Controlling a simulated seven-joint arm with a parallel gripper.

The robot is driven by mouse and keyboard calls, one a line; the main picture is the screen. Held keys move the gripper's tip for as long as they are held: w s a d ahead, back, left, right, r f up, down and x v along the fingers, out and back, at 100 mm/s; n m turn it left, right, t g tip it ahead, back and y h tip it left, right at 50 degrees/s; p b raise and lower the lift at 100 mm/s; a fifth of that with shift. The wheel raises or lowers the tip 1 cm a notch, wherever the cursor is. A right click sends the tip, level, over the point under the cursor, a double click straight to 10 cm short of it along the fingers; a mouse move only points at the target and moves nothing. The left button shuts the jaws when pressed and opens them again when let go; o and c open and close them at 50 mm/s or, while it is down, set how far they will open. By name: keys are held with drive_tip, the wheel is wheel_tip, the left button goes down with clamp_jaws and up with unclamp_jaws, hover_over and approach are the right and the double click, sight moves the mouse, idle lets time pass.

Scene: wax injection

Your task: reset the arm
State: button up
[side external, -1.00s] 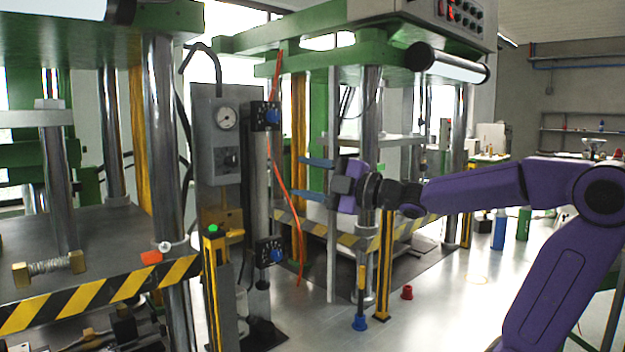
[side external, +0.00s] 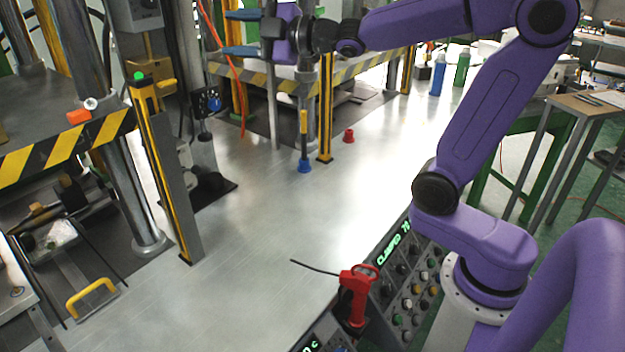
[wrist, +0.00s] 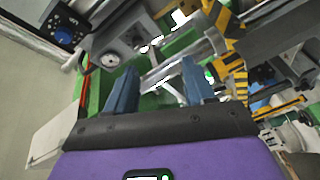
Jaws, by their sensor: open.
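My gripper (side external: 232,33) is at the top of the side external view, its two blue fingers spread apart and pointing left. Nothing is between them. It is held well above the floor, in front of the press with the yellow-black striped edge (side external: 285,75). My purple arm reaches left to it from the base at the lower right. In the wrist view the gripper (wrist: 160,78) shows both blue fingers apart, with the machinery beyond them out of reach or at a distance I cannot tell.
A control panel (side external: 412,285) with a red handle (side external: 355,295) stands beside my base. A yellow-black post (side external: 165,170) with a green button stands at left. The middle floor is clear.

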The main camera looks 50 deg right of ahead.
drive_tip(key=s+a+f+m+g+h, duration=0.1)
drive_tip(key=s+a+f+m+g, duration=0.1)
drive_tip(key=s+f+g, duration=0.55)
drive_tip(key=s+a+f+m+g+h, duration=0.15)
drive_tip(key=s+f, duration=0.35)
drive_tip(key=f, duration=0.5)
drive_tip(key=s+d+f+g+h, duration=0.1)
drive_tip(key=s+f+g, duration=0.1)
drive_tip(key=s, duration=0.5)
drive_tip(key=s+d+f+g+h, duration=0.1)
drive_tip(key=s+d+f+g, duration=0.1)
drive_tip(key=s, duration=0.5)
drive_tip(key=s+d+f+m+g+h, duration=0.1)
drive_tip(key=s+f+g, duration=0.2)
drive_tip(key=s, duration=0.4)
drive_tip(key=shift+d+f, duration=0.3)
drive_tip(key=shift+f, duration=0.45)
drive_tip(key=shift+h, duration=0.25)
